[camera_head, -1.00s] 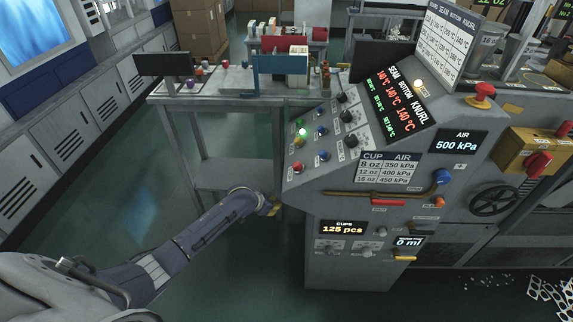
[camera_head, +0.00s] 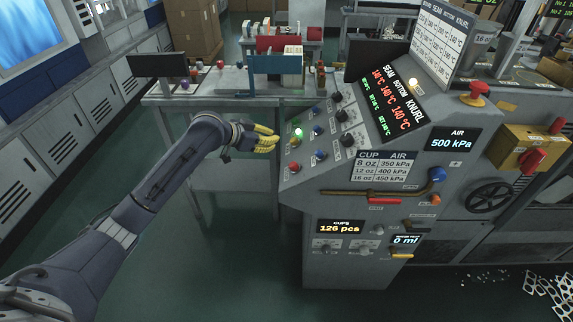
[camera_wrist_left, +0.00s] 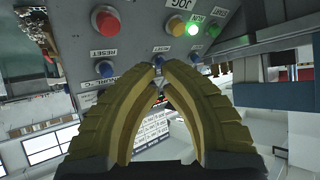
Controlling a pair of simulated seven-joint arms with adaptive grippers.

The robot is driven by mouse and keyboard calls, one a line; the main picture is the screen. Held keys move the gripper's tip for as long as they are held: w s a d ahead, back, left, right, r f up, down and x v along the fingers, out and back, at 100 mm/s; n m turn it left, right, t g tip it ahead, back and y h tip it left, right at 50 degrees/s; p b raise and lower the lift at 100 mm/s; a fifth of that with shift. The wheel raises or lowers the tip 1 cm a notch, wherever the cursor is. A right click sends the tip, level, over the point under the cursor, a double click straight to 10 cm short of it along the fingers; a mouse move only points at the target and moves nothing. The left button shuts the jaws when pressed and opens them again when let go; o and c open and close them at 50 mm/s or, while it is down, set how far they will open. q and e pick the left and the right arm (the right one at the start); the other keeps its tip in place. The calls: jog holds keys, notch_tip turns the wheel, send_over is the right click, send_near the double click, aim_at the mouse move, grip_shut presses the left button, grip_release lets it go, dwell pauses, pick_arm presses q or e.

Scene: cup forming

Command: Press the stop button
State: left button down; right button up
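The slanted button panel carries a red button (camera_head: 293,168) at its lower left corner, which looks like the stop button; its label is not readable. It also shows in the left wrist view (camera_wrist_left: 107,19), upper left of the fingertips. A yellow button (camera_wrist_left: 177,27) and a lit green button (camera_wrist_left: 194,30) are beside it, with blue buttons (camera_wrist_left: 104,68) in another row. My left gripper (camera_head: 275,143) is left of the panel, above the red button's level in the picture. Its yellow fingers (camera_wrist_left: 161,63) converge with tips together, holding nothing. My right gripper is out of view.
A red mushroom knob (camera_head: 478,90) sits on the machine's upper right. Black knobs (camera_head: 346,139) stand right of the buttons. A grey table (camera_head: 225,98) with a monitor (camera_head: 158,65) and small items is behind my left arm. The floor to the left is clear.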

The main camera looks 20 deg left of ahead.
aim_at(294, 166)
pick_arm(q)
jog(key=shift+s+d+r, duration=0.1)
jog(key=shift+s+r, duration=0.1)
jog(key=shift+r, duration=0.85)
jog(key=shift+f, duration=0.1)
jog(key=shift+w+d+f, duration=0.2)
jog(key=shift+d+f, duration=0.6)
jog(key=shift+f, duration=0.35)
jog(key=shift+w+d+f, duration=0.2)
jog(key=shift+d+f, duration=0.65)
jog(key=shift+f, duration=0.35)
jog(key=shift+w+d+f, duration=0.2)
jog(key=shift+d+f, duration=0.6)
jog(key=shift+f, duration=0.35)
jog(key=shift+d+f, duration=0.15)
jog(key=shift+d+f, duration=0.15)
jog(key=shift+f, duration=0.05)
jog(key=shift+w+d+f, duration=0.1)
jog(key=shift+d+f, duration=0.2)
jog(key=shift+f, duration=0.15)
jog(key=shift+a+r, duration=0.55)
jog(key=shift+r, duration=0.25)
